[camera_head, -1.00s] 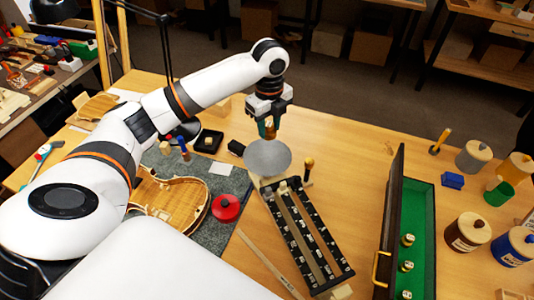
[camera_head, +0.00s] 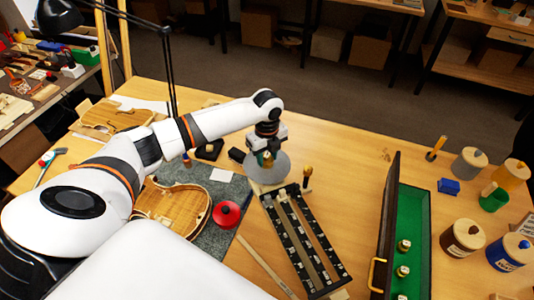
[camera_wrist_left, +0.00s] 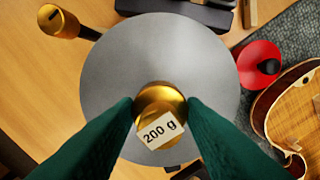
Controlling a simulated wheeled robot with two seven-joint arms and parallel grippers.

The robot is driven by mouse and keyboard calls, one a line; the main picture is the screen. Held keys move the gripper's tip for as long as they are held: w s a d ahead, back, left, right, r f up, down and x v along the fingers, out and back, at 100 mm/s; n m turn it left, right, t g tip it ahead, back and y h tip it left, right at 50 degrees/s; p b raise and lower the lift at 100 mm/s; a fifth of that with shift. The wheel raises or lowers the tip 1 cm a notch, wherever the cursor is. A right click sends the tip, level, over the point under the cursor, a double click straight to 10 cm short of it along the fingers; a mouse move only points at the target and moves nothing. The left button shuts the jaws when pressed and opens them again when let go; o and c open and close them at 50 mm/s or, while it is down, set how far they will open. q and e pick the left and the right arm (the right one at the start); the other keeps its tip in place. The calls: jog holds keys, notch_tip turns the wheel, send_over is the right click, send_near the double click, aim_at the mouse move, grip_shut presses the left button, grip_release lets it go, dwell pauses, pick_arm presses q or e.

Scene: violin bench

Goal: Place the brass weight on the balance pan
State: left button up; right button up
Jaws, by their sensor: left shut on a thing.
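The brass weight (camera_wrist_left: 160,112), labelled "200 g", is between the two green fingertips of my left gripper (camera_wrist_left: 160,122) in the left wrist view. The fingers are shut on it. The round grey balance pan (camera_wrist_left: 160,60) lies below the weight; in the head view the pan (camera_head: 280,168) is partly covered by my left gripper (camera_head: 267,160). The weight is over the pan, nearer one side in the wrist view. I cannot tell whether its base touches the pan. My right gripper is not in view.
A black rail frame (camera_head: 308,240) extends from the pan. A brass-topped post (camera_head: 307,175) stands beside it. An open green-lined case (camera_head: 412,235) holds more brass weights (camera_head: 403,246). A red-lidded pot (camera_head: 227,213) and a violin body (camera_head: 172,210) are to the left.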

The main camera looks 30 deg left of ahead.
aim_at(267, 155)
pick_arm(q)
jog(key=shift+f, duration=0.1)
jog(key=o, duration=1.1)
notch_tip(267, 155, up, 12)
jog(key=b, duration=0.2)
jog(key=shift+r, duration=0.2)
jog(key=shift+f, duration=0.1)
